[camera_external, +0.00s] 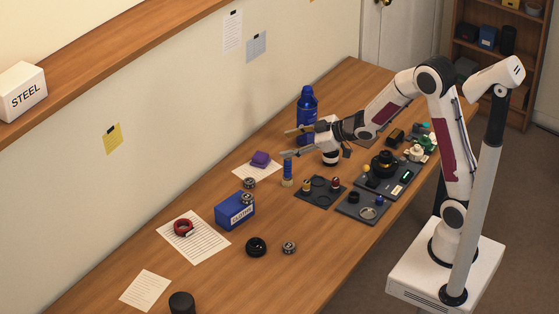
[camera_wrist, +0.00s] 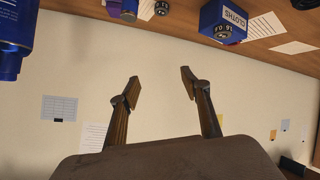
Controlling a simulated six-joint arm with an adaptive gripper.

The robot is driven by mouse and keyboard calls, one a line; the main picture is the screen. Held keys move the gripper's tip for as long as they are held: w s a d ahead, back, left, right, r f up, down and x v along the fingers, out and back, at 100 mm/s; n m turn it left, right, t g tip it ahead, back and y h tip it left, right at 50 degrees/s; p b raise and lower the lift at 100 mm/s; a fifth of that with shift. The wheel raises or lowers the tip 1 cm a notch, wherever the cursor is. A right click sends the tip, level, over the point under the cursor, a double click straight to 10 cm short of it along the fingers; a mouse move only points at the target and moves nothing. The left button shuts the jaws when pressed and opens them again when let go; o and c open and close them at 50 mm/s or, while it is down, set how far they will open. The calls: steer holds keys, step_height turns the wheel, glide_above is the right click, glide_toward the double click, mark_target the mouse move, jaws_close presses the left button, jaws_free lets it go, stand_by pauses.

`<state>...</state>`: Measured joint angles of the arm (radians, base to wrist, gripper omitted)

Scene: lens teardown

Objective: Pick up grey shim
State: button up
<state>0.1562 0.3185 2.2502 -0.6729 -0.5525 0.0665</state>
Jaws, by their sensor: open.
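A thin light-grey ring (camera_external: 368,213) lies on the front dark tray (camera_external: 350,209) in the external view; it may be the grey shim, but it is too small to be sure. My gripper (camera_external: 288,142) is open and empty, held level above the table near the blue bottle (camera_external: 307,105), well away from the ring. In the wrist view my gripper (camera_wrist: 159,76) has its two fingers spread with only the wall between them. The ring cannot be made out in the wrist view.
Dark trays with small parts crowd the table (camera_external: 115,252) near my base. A blue cloths box (camera_external: 235,211), a blue-and-tan tube (camera_external: 287,172), a purple block (camera_external: 261,159), a red ring (camera_external: 183,227) and a black ring (camera_external: 256,247) stand further left.

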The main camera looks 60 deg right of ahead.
steer(key=w+a+f+n+y, duration=0.2)
steer(key=a+f+y, duration=0.25)
steer(key=f, duration=0.25)
steer(key=y, duration=0.4)
glide_toward(252, 196)
steer(key=shift+w+a+f+n, duration=0.3)
steer(key=shift+w+a+f, duration=0.05)
steer(key=shift+w+a, duration=0.35)
steer(key=shift+x, duration=1.35)
steer(key=shift+x, duration=2.6)
steer(key=shift+r, duration=0.2)
